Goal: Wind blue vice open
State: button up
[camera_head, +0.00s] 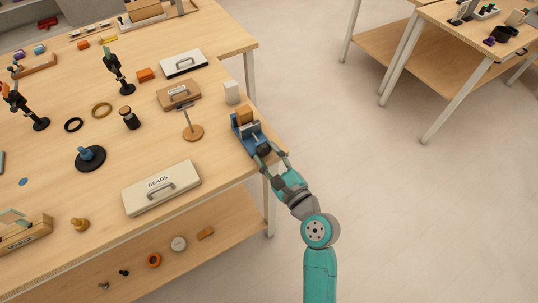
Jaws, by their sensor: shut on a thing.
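The blue vice (240,131) stands at the right edge of the wooden table. A tan block (244,115) sits at its far end, by the jaws; I cannot tell how tightly it is held. A dark round knob (264,150) is at the vice's near end. My gripper (265,153) reaches in from the lower right and is shut on this knob. The fingers hide part of the knob and the vice's near end.
A white block (232,92) stands just behind the vice. Open floor (400,220) lies to the right of the table (230,165).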

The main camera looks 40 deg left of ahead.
dwell(0.3)
jog(key=o, duration=1.1)
